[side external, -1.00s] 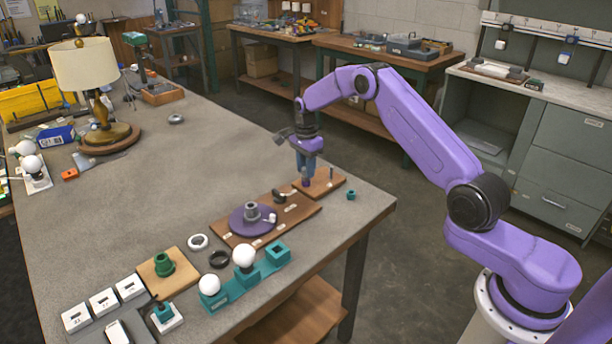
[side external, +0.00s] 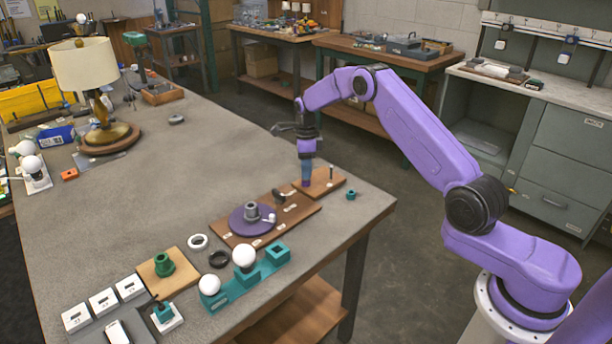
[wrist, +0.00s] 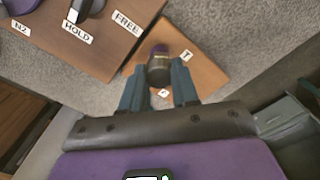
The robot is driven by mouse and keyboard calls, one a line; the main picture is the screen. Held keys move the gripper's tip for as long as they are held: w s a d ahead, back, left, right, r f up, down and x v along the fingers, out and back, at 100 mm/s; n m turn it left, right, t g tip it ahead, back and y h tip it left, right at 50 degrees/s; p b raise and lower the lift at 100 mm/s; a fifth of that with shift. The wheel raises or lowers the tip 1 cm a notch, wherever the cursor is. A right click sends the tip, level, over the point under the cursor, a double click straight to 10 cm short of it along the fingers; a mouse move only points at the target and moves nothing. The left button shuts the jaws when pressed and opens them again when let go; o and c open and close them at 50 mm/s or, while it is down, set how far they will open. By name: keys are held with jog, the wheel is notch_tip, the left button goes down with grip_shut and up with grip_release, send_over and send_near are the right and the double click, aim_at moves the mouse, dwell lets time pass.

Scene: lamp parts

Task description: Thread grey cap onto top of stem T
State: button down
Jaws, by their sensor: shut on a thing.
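My gripper (side external: 306,182) points down over the small wooden board (side external: 325,188) near the table's right corner. In the wrist view, its two blue-grey fingers (wrist: 158,78) are closed around a dark grey round piece (wrist: 158,70), which looks like the grey cap. A purple part shows at the far end of this piece. A label reading T (wrist: 186,55) lies on the board beside it. Stem T under the piece is hidden, and I cannot tell how far the cap sits on it. A thin upright post (side external: 331,173) stands at the board's far right.
A longer board with FREE (wrist: 126,24) and HOLD labels lies left of the small one, carrying a purple disc (side external: 240,222). A small teal nut (side external: 351,195) sits near the table edge. Teal holders with white bulbs (side external: 244,256) stand at the front.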

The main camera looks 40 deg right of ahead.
jog(key=m, duration=0.3)
jog(key=shift+a+m, duration=0.15)
jog(key=shift+m, duration=0.15)
jog(key=shift+m, duration=0.9)
jog(key=c, duration=1.2)
grip_release()
jog(key=shift+m, duration=0.4)
jog(key=o, duration=0.4)
